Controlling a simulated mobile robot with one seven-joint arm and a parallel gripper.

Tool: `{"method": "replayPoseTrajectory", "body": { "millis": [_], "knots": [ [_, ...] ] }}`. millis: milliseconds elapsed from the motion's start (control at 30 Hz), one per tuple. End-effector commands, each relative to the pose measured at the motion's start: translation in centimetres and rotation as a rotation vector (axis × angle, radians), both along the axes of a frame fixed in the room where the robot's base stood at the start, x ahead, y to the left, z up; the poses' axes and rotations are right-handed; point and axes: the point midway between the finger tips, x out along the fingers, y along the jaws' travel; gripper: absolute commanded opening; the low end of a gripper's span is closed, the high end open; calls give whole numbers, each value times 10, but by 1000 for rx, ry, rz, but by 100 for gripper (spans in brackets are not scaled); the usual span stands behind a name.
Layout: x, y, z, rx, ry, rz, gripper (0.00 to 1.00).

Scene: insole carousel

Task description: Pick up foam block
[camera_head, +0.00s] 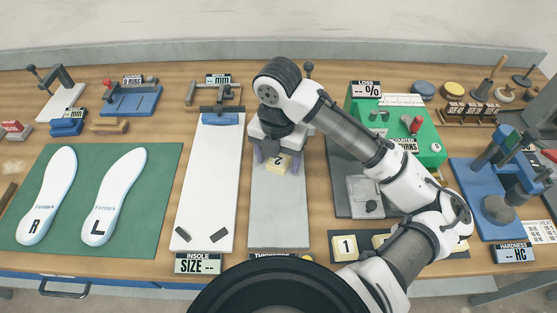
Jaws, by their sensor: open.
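A cream foam block (280,164) marked 2 sits on the grey plate (279,222) of the thickness station. My gripper (277,161) is directly above it, pointing down. Its purple-grey fingers stand on either side of the block, apart from each other. I cannot tell whether they touch the block. Another foam block (345,245) marked 1 lies on a dark tray (341,256) at the front. More cream blocks beside it are partly hidden by my arm.
Two insoles, R (48,197) and L (114,197), lie on a green mat (150,210) at left. A white insole size board (208,185) stands left of the plate. A green box (425,145) and a blue hardness stand (500,208) are at right.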

Motion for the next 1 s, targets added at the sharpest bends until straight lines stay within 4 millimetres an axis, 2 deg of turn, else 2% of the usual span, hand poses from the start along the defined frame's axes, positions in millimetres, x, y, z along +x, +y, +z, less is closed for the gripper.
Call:
{"method": "replayPoseTrajectory", "body": {
  "millis": [233, 600, 667, 700, 1000],
  "knots": [
    [0, 0, -2, 0, -1, 0, 66],
    [0, 0, -2, 0, -1, 0, 19],
    [0, 0, -2, 0, -1, 0, 19],
    [0, 0, -2, 0, -1, 0, 15],
    [0, 0, 2, -1, -2, 0, 15]
  ]
}}
